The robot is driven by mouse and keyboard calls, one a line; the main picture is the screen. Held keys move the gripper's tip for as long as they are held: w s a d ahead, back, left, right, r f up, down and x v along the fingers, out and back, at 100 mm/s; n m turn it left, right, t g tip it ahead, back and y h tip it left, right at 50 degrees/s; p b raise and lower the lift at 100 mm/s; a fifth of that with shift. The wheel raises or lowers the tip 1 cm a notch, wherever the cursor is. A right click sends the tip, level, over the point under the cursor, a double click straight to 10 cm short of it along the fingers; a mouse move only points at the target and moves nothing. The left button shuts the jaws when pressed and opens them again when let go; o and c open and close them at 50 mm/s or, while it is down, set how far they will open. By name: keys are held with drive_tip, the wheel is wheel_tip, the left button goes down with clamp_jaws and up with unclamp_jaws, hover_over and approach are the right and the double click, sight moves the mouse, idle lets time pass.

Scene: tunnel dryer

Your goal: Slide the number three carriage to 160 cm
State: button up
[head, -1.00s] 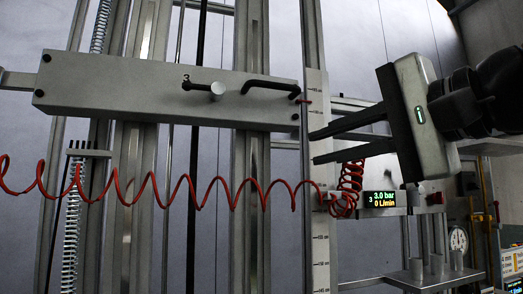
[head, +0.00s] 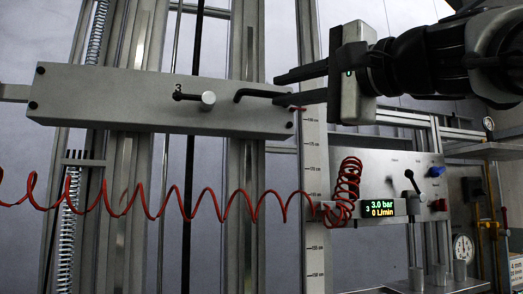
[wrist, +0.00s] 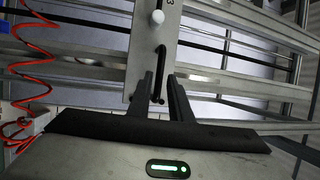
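The number three carriage (head: 110,97) is a grey horizontal beam marked 3, at upper left in the head view and upright in the wrist view (wrist: 147,60). It carries a short black lever with a pale knob (head: 208,98) and a black bar handle (head: 251,92). A red pointer (head: 297,109) at its right end sits beside the vertical scale (head: 314,185), just above a label that seems to read 180 cm. My gripper (head: 275,88) is open at the handle's right end. In the wrist view its fingers (wrist: 163,80) stand either side of the handle; contact is unclear.
A coiled red hose (head: 145,205) hangs across below the carriage. A grey panel (head: 380,165) at right bears a display (head: 380,208) reading 3.0 bar and 0 L/min, a black lever and coloured knobs. Vertical rails (head: 242,180) stand behind the carriage.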

sight(270, 94)
drive_tip(key=p+x, duration=0.1)
drive_tip(key=x, duration=0.4)
drive_tip(key=shift+w+a, duration=0.2)
drive_tip(key=shift+w, duration=0.1)
clamp_jaws()
